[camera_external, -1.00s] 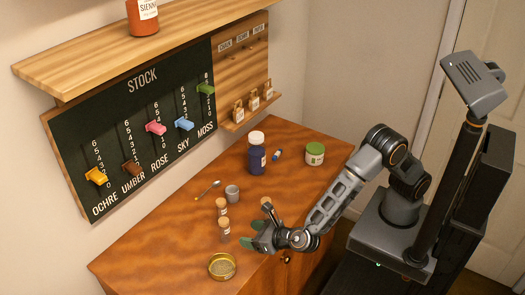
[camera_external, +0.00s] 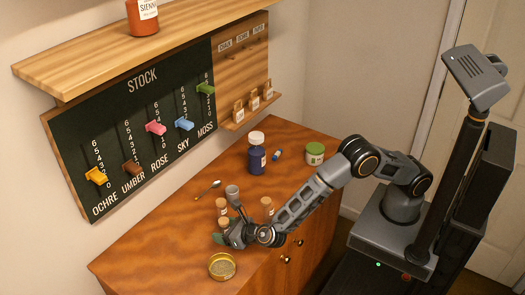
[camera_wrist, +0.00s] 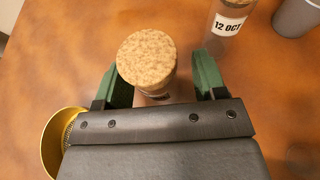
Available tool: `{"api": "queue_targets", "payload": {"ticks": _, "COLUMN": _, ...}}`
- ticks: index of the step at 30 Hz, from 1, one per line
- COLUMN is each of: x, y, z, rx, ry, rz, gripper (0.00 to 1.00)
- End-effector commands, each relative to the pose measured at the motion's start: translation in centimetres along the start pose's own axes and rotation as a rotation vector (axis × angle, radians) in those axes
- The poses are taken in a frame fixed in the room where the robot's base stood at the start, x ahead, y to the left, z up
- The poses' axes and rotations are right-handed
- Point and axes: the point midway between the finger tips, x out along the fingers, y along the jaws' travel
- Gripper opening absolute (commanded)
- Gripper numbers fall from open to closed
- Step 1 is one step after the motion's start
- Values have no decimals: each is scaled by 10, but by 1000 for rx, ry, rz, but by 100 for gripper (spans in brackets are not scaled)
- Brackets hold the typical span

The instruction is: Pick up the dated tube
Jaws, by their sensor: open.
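Three corked glass tubes stand on the table. In the wrist view one tube (camera_wrist: 228,22) carries a white label reading "12 OCT"; in the external view it appears to be the rear left tube (camera_external: 221,206). My gripper (camera_wrist: 163,78) is open, one finger on either side of this tube, and low over the table in the external view (camera_external: 229,234). A third tube (camera_external: 267,205) stands to the right behind my arm.
A grey cup (camera_external: 232,191) stands just behind the tubes, with a spoon (camera_external: 208,189) beside it. A gold tin (camera_external: 222,267) sits close in front of my gripper. A blue bottle (camera_external: 256,160) and green-lidded jar (camera_external: 315,154) stand farther back.

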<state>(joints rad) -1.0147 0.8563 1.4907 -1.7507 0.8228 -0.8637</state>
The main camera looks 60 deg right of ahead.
Motion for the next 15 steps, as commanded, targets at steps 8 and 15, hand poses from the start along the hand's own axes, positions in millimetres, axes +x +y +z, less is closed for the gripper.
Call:
{"api": "queue_targets", "payload": {"ticks": 8, "x": 2, "y": 0, "z": 0, "rx": 0, "ry": -1, "rz": 1, "gripper": 63}}
{"api": "queue_targets", "payload": {"ticks": 15, "x": 2, "y": 0, "z": 0, "rx": 0, "ry": 0, "rz": 0, "gripper": 40}}
